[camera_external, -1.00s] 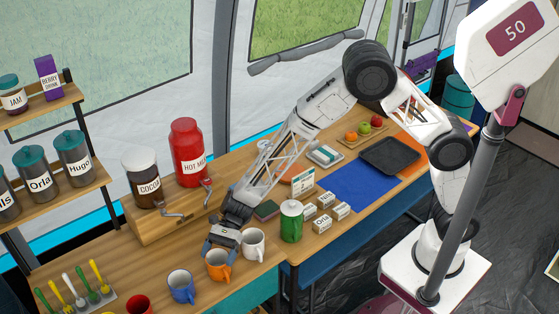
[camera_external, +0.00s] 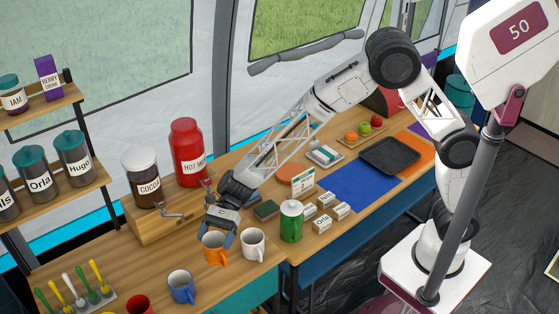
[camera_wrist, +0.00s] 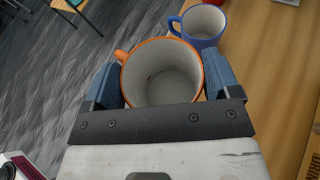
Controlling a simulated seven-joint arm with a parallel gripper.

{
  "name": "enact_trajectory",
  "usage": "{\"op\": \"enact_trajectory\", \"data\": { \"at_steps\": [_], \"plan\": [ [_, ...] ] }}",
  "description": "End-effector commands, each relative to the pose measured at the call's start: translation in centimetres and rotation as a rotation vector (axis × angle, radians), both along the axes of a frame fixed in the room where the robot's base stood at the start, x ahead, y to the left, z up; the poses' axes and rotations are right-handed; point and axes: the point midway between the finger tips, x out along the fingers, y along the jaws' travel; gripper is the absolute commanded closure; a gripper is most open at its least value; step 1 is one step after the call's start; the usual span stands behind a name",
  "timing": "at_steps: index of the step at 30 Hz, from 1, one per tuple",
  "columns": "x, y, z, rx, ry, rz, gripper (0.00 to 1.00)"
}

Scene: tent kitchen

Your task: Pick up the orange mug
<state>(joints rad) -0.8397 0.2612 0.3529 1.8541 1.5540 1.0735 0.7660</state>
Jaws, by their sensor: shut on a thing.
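The orange mug (camera_external: 214,250) is upright between the two blue-grey fingers of my gripper (camera_external: 221,232). My gripper is shut on it, one finger on each side, and it appears held a little above the wooden table. In the wrist view, the mug (camera_wrist: 162,82) opens toward the camera and is empty, with its handle toward the upper left. The fingers of my gripper (camera_wrist: 163,88) press along its left and right sides. The mug's lower part is hidden in the wrist view.
A white mug (camera_external: 253,244) stands close on the right and a blue mug (camera_external: 181,287) at the lower left. A red mug (camera_external: 138,305) is at the bottom edge. A green canister (camera_external: 291,222) stands further right. The wooden dispenser stand (camera_external: 165,222) is behind.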

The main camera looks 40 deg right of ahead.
Motion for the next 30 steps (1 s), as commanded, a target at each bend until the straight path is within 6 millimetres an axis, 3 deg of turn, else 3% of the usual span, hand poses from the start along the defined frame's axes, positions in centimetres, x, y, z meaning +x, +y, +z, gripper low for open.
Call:
{"op": "enact_trajectory", "data": {
  "at_steps": [6,13,19,30],
  "plan": [
    [0.0,0.0,4.5,0.002,-0.002,0.001,0.56],
    [0.0,0.0,7.9,0.002,-0.001,0.001,0.56],
    [0.0,0.0,9.2,0.0,0.0,0.001,0.56],
    [0.0,0.0,9.4,0.0,0.0,0.001,0.56]
  ]
}}
